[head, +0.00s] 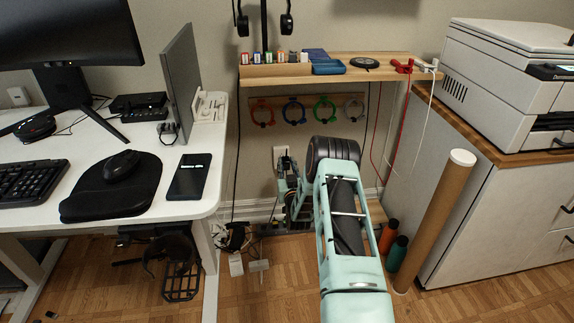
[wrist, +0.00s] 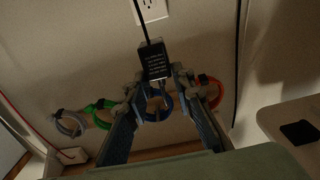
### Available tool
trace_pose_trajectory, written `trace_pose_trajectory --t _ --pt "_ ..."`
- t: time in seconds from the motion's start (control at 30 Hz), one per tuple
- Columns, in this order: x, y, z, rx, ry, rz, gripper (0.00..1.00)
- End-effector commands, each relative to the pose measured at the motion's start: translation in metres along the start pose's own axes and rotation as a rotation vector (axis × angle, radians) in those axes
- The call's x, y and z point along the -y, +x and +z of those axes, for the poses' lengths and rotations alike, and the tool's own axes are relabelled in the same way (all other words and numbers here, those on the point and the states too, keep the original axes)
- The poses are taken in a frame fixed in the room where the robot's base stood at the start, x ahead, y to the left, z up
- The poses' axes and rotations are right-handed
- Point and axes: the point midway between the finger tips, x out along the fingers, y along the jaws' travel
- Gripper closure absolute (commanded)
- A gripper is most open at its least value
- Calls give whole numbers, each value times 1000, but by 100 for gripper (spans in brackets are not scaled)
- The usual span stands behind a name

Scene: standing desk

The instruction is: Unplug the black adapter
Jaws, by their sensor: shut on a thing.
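The black adapter (wrist: 154,60), with pale print on its face, sits between the fingertips of my gripper (wrist: 157,78) in the wrist view. My gripper is shut on it. A black cord runs from the adapter across the white wall outlet (wrist: 153,12). Bare wall shows between the adapter and the outlet plate in that view; the adapter's prongs are hidden. In the head view, my gripper (head: 289,172) is low by the wall, just below the outlet (head: 281,150). I cannot make out the adapter clearly there.
Several coloured cable loops (head: 293,111) hang under the wooden shelf (head: 392,75), above my gripper. The white desk (head: 204,197) stands to the left. A cardboard tube (head: 437,220) leans at the right, beside orange and green bottles (head: 397,253). Cables and plugs (head: 237,240) lie on the floor.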

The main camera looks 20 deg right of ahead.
Motion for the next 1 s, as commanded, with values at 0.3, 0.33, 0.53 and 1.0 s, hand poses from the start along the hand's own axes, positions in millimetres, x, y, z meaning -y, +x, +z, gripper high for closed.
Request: trace_pose_trajectory --t 0.3,0.33,0.53,1.0 --pt "0 7 7 0 0 0 100" --pt "0 7 8 0 0 0 100" --pt "0 11 12 -1 -1 -1 100" --pt "0 21 22 0 0 -1 100"
